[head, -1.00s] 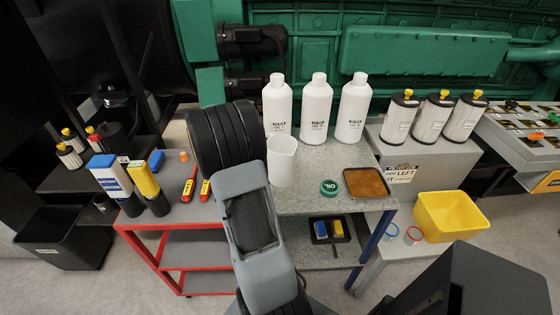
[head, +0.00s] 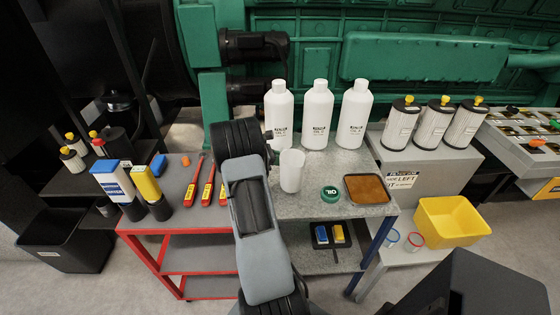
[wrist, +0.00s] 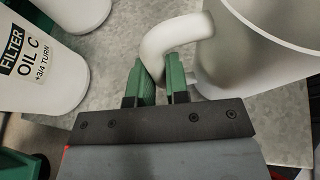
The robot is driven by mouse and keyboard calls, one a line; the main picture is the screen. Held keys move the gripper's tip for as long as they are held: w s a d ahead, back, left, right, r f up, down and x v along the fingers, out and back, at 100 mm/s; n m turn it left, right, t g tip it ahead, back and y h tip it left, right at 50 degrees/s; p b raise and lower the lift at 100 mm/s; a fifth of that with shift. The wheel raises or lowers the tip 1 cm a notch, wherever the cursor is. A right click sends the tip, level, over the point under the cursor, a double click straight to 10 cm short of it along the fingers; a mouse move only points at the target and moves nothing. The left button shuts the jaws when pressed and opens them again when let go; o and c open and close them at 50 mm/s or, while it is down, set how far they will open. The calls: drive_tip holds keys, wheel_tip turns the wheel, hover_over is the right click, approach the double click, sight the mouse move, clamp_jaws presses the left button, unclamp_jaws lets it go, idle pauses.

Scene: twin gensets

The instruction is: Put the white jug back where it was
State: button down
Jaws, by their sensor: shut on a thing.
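The white jug (head: 291,171) is upright at the left end of the grey metal bench top, in front of the white bottles. It also shows in the wrist view (wrist: 265,50), where its handle (wrist: 172,38) runs down between the green fingers. My gripper (wrist: 160,78) is shut on this handle. In the head view my arm hides most of the gripper, just left of the jug. I cannot tell whether the jug's base touches the bench.
White bottles (head: 318,115) stand behind the jug; one labelled FILTER OIL C (wrist: 40,65) is close in the wrist view. A green lid (head: 330,192) and an amber-filled tray (head: 367,188) lie to the right. A red cart (head: 190,242) with tools stands left.

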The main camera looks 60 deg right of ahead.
drive_tip(key=shift+f, duration=0.55)
drive_tip(key=shift+f, duration=0.2)
drive_tip(key=c, duration=1.1)
unclamp_jaws()
drive_tip(key=shift+r, duration=0.1)
